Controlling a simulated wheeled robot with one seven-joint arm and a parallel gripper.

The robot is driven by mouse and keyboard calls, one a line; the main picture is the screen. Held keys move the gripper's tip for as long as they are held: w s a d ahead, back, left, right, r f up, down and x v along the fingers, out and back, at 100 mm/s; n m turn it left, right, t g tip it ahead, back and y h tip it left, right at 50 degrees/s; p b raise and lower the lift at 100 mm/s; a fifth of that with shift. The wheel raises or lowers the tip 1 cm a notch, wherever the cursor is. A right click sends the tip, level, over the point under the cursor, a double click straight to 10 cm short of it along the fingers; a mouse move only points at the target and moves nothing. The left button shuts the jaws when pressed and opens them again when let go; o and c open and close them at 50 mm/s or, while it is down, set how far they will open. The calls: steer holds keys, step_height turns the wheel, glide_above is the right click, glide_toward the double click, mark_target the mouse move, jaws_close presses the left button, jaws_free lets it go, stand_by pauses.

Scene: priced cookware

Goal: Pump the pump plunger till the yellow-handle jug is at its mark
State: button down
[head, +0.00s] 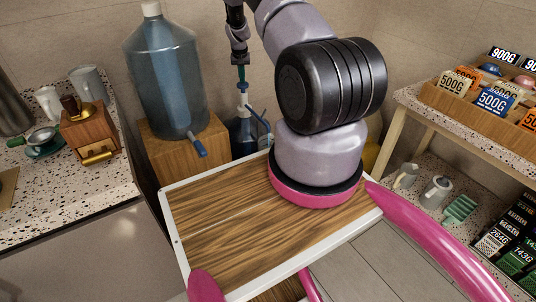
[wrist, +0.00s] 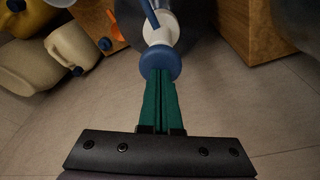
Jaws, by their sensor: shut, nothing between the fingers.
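My gripper (head: 242,74) points down behind the wooden tray, its green fingers shut and empty. In the wrist view the fingertips (wrist: 160,80) are at the round blue top of the pump plunger (wrist: 160,60); I cannot tell whether they press on it. A white collar shows beyond the blue top.
A large water bottle (head: 166,80) with a blue tap stands on a wooden block (head: 160,155) left of the pump. Cream containers (wrist: 75,45) stand on the floor in the wrist view. A counter with a grinder (head: 90,132) is left; priced shelves (head: 480,95) are right.

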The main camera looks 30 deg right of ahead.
steer(key=shift+f, duration=1.2)
steer(key=shift+r, duration=2.15)
steer(key=shift+f, duration=2.1)
steer(key=shift+r, duration=2.1)
